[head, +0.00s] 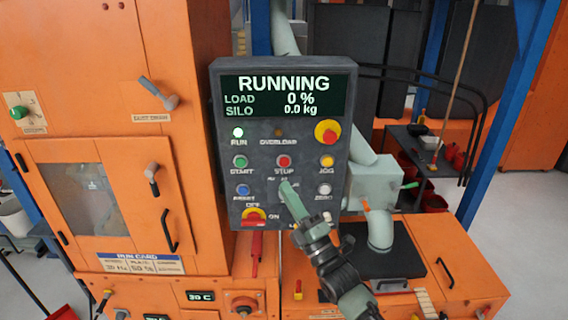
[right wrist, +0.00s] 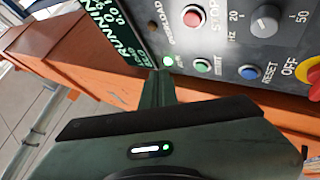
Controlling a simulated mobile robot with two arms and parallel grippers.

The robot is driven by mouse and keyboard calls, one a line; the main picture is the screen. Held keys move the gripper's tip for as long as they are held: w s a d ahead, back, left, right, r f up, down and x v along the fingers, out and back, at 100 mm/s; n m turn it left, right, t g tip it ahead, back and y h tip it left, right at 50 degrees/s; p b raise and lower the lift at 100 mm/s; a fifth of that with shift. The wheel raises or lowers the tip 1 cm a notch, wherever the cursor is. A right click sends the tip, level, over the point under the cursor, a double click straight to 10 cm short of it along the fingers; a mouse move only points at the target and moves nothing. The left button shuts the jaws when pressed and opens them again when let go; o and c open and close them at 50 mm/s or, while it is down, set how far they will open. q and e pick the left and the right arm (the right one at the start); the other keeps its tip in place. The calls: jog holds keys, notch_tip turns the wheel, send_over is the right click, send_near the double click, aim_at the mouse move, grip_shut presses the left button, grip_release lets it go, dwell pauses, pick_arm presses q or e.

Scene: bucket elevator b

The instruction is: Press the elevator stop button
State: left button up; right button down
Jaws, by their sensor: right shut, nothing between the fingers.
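My right gripper (head: 286,184) is shut and empty, in front of the panel just below the stop button in the head view. In the right wrist view the closed fingers (right wrist: 160,74) point at the panel, near the green start button (right wrist: 202,66) and the lit run lamp. Touching cannot be told. The display (head: 284,95) reads RUNNING, load 0 %, silo 0.0 kg. My left gripper is not in view.
Yellow jog (head: 327,161), blue reset (head: 243,190) and white zero (head: 324,189) buttons surround the stop button. A red mushroom button on yellow (head: 327,132) is above right. A red-and-yellow rotary switch (head: 254,216) is below. Orange machine housing (head: 110,60) stands at left.

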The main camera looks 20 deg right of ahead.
jog(key=b, duration=0.4)
send_near(284, 162)
jog(key=w+a+r, duration=0.2)
jog(key=a+r, duration=0.2)
jog(key=shift+w+d+r+b, duration=0.15)
jog(key=shift+w+d+b, duration=0.3)
jog(key=shift+w+b, duration=0.4)
dwell(0.8)
jog(key=shift+w+d+b, duration=0.1)
jog(key=shift+w+b, duration=0.15)
jog(key=shift+b, duration=0.15)
jog(key=shift+w, duration=0.15)
